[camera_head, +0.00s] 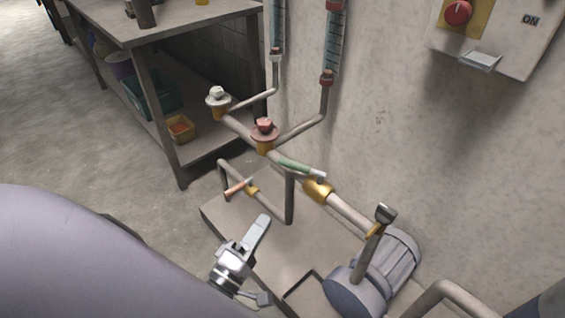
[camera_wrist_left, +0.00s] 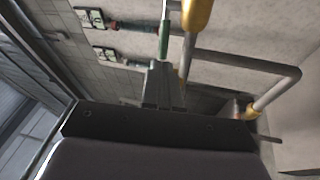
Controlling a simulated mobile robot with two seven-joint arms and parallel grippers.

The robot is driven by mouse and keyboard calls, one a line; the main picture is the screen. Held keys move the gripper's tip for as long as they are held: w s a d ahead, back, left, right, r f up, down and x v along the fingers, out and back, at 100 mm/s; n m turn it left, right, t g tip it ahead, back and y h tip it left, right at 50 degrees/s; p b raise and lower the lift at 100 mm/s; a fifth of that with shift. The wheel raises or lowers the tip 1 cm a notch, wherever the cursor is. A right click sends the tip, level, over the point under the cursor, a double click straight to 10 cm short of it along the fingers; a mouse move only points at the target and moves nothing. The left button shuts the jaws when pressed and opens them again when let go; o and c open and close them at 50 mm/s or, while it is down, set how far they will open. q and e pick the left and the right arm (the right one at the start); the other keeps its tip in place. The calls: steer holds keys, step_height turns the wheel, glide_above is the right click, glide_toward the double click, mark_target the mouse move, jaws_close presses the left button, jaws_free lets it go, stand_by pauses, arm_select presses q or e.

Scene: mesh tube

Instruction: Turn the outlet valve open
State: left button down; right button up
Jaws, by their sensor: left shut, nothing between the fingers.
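In the head view a brass valve (camera_head: 318,188) with a pale green lever (camera_head: 300,167) sits on the pipe leading from the pump. The lever lies roughly along the pipe. A smaller brass valve (camera_head: 252,189) with an orange lever (camera_head: 238,187) sits on a lower pipe. No label shows which one is the outlet valve. My left gripper (camera_head: 263,220) is shut and empty, below and left of the green lever. In the left wrist view my left gripper (camera_wrist_left: 161,72) points toward the green lever (camera_wrist_left: 164,38), beside a brass valve (camera_wrist_left: 197,14). Contact cannot be told. My right gripper is not in view.
A pink-red handwheel (camera_head: 264,131) and a white handwheel (camera_head: 217,96) stand on the upper pipes. A blue-grey pump (camera_head: 388,262) sits on the base plate (camera_head: 320,242). A workbench (camera_head: 165,27) stands behind left. A control box (camera_head: 515,45) hangs on the wall. Floor at left is clear.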

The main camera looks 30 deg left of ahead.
mark_target(300, 167)
arm_select(q)
steer(key=w+a+r+n+y, duration=0.1)
steer(key=w+r+n, duration=0.1)
steer(key=w, duration=1)
steer(key=shift+w+a+r+n+g+y, duration=0.2)
steer(key=shift+w+n+g+y, duration=0.1)
steer(key=shift+w+y, duration=0.1)
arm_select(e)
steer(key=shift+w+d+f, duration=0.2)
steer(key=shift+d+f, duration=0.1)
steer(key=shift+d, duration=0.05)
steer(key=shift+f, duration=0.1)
arm_select(q)
steer(key=w+h+b, duration=0.1)
steer(key=w+a+m+h+b, duration=0.1)
steer(key=b, duration=0.1)
steer(key=shift+m+h, duration=0.3)
steer(key=shift+h, duration=0.1)
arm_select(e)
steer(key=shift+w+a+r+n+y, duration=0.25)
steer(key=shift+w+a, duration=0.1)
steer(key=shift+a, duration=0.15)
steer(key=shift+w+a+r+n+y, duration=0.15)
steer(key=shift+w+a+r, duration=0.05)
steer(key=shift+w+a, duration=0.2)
arm_select(q)
steer(key=shift+s, duration=0.1)
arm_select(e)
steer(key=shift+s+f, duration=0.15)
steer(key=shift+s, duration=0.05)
